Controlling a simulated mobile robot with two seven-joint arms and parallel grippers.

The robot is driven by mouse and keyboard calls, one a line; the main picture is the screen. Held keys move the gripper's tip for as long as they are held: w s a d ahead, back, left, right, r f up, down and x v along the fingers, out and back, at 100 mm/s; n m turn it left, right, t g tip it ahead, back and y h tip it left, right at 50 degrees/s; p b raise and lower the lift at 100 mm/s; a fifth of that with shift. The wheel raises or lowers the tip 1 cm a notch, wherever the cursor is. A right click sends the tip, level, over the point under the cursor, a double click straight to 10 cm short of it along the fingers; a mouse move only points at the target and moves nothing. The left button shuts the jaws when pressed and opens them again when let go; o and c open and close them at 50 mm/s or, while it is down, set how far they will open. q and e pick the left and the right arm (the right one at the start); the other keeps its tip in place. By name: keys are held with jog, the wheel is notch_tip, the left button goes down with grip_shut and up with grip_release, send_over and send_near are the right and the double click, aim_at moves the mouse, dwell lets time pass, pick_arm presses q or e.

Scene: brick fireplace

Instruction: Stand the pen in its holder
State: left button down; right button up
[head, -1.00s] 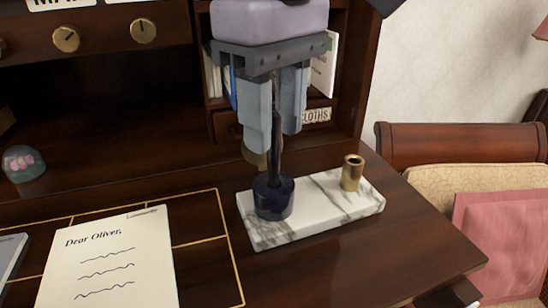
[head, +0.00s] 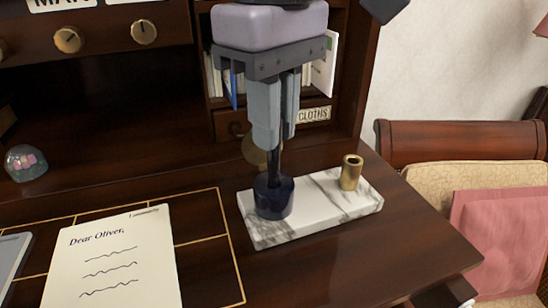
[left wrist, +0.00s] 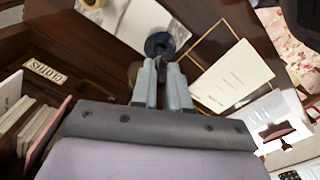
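A dark pen (head: 276,160) stands steeply in a dark blue inkwell (head: 273,199) on a white marble base (head: 323,208). The brass tube holder (head: 351,173) stands empty at the right of the same base. My left gripper (head: 274,143) points down above the inkwell, its fingers drawn together around the pen's upper shaft. The fingers hide the pen's upper part. In the left wrist view the left gripper (left wrist: 162,66) reaches towards the inkwell (left wrist: 160,44). My right gripper cannot be made out.
A letter (head: 112,258) lies on the desk at the left. A glass paperweight (head: 26,163) sits behind it. Shelves with books and a drawer labelled "CLOTHS" (head: 313,115) stand behind the gripper. A chair with a pink cushion (head: 497,235) is at the right.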

pick_arm(q)
jog(key=shift+r+p, duration=1.55)
jog(key=shift+r, duration=0.05)
dwell(0.3)
jog(key=shift+r+p, duration=1.25)
